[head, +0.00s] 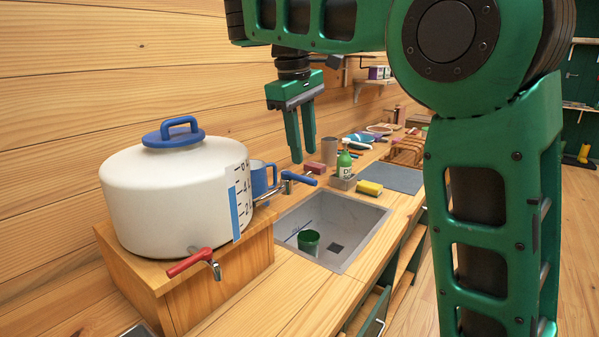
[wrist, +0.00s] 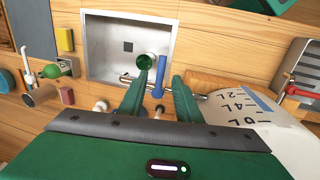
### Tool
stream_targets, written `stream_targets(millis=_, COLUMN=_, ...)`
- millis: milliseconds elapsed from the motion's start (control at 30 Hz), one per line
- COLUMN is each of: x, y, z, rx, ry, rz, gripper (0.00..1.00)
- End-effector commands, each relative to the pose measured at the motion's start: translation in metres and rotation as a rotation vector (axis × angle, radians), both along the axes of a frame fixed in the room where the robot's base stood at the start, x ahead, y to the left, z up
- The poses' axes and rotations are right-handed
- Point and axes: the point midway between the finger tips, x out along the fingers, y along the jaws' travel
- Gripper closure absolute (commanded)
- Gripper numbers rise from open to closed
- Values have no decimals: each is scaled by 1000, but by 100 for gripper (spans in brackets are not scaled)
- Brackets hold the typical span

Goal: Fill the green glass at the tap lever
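The green glass (head: 309,241) stands in the metal sink (head: 345,215); in the wrist view the glass (wrist: 146,61) is near the sink's tap-side edge. The sink tap has a blue lever (head: 299,178), which also shows in the wrist view (wrist: 160,76). A second tap, with a red lever (head: 190,263), sticks out of the white drum (head: 170,205). My gripper (head: 304,156) is open and empty, pointing down above the blue lever's area. In the wrist view its fingertips (wrist: 159,82) appear on either side of the blue lever; I cannot tell the height gap.
The drum stands on a wooden box (head: 222,292) left of the sink. A blue mug (head: 262,176) is behind it. A green bottle (head: 344,163) and yellow sponge (head: 369,187) are near the sink's far side. A grey mat (head: 392,178) lies beyond.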

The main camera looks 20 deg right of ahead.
Motion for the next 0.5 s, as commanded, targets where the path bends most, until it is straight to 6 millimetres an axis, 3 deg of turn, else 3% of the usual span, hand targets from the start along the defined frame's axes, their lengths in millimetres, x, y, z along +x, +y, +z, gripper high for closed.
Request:
stream_targets(millis=367, x=-1, y=1, z=-11, rx=1, ry=-16, rz=3, gripper=69)
stream_targets(millis=500, x=2, y=-3, z=-23, rx=-4, ry=-11, rz=2, gripper=69)
